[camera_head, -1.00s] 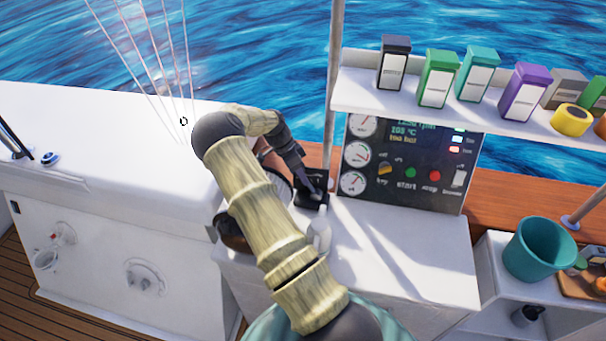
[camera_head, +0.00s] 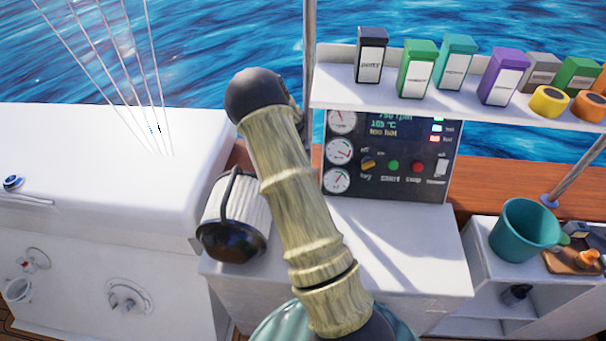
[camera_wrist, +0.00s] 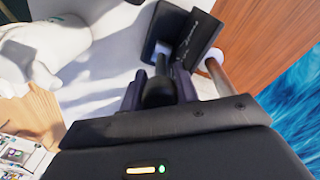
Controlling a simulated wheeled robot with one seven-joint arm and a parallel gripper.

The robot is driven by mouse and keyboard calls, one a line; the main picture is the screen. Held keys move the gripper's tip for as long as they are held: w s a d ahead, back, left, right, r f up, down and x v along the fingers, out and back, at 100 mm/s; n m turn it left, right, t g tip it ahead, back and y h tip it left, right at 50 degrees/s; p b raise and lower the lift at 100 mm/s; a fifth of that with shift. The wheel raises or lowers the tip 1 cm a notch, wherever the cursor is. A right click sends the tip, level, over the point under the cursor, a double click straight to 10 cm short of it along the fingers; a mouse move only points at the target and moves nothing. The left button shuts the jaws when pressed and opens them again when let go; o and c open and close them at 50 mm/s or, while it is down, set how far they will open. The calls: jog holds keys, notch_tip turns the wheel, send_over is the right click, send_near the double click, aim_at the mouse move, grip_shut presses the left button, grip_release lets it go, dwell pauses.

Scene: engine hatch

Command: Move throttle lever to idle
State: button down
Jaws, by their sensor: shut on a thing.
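The throttle lever shows in the wrist view as a dark rounded knob (camera_wrist: 158,94) on a light stem, rising from a black throttle base (camera_wrist: 190,38) with an upright plate with faint markings. My gripper (camera_wrist: 157,84) has its two dark fingers on either side of the knob and is shut on it. In the head view my arm hides the gripper, lever and base. The engine panel (camera_head: 385,160) right of the arm shows a screen with an rpm line that looks like 700, 105 °C and "too hot".
A white ribbed cylinder with a dark cap (camera_head: 236,215) stands just left of my arm. A shelf (camera_head: 450,100) with several coloured cartons overhangs the panel. A metal pole (camera_wrist: 217,75) stands close by the throttle base. A teal bucket (camera_head: 525,230) is at right.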

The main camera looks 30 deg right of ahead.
jog(key=shift+s+d, duration=0.45)
jog(key=shift+d, duration=0.15)
jog(key=c, duration=1.1)
grip_release()
jog(key=shift+o, duration=0.2)
jog(key=shift+w+a+r, duration=0.1)
jog(key=shift+r, duration=0.6)
notch_tip(320, 180, up, 16)
jog(key=w+b, duration=0.1)
jog(key=b, duration=0.1)
jog(key=shift+a, duration=0.3)
